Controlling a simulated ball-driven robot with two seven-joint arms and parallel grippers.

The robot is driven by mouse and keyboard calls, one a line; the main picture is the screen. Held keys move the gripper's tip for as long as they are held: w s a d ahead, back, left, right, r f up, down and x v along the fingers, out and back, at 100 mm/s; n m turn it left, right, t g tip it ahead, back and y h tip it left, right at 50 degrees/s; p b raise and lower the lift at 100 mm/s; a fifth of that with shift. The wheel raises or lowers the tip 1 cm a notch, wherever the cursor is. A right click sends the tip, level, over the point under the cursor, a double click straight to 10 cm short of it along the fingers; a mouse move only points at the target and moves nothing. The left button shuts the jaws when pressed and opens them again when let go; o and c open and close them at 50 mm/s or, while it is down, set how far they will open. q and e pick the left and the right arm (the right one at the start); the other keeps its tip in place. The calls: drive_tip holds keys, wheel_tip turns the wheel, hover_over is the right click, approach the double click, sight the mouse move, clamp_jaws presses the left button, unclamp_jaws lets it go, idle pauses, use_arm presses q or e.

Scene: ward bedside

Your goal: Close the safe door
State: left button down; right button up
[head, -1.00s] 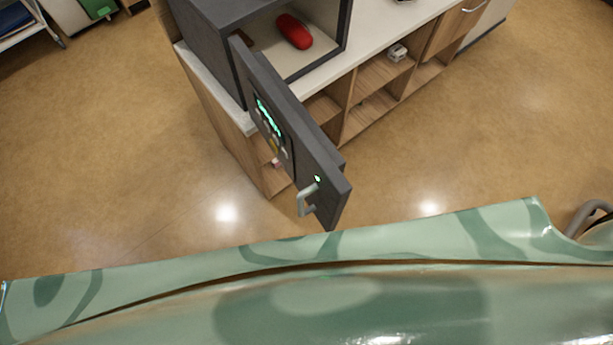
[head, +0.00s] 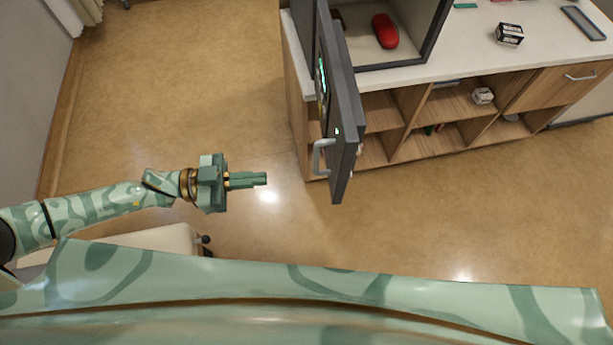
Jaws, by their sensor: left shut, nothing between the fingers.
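The dark grey safe (head: 437,37) stands on the white top of a wooden cabinet, and its inside shows. Its door (head: 344,107) is swung wide open toward me, seen nearly edge-on, with a keypad, a green light and a light grey handle (head: 320,157) on its left face. A red item (head: 385,31) lies inside the safe. My left gripper (head: 264,179) is shut and empty, to the left of the door handle and apart from it, pointing right. My right gripper is out of view.
The cabinet (head: 409,105) has open shelves and a drawer below its top (head: 475,47). A small black-and-white box (head: 509,33) and a dark tray (head: 583,23) lie on top. Floor (head: 190,90) left of the door is clear. A pale padded seat (head: 150,240) is at lower left.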

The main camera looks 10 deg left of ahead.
sight(336, 171)
use_arm(q)
drive_tip(key=w+d, duration=0.1)
drive_tip(key=d, duration=0.3)
drive_tip(key=w+d, duration=0.1)
drive_tip(key=d, duration=0.4)
drive_tip(key=w+d, duration=0.1)
drive_tip(key=d, duration=0.3)
drive_tip(key=shift+d, duration=0.2)
drive_tip(key=shift+d, duration=0.1)
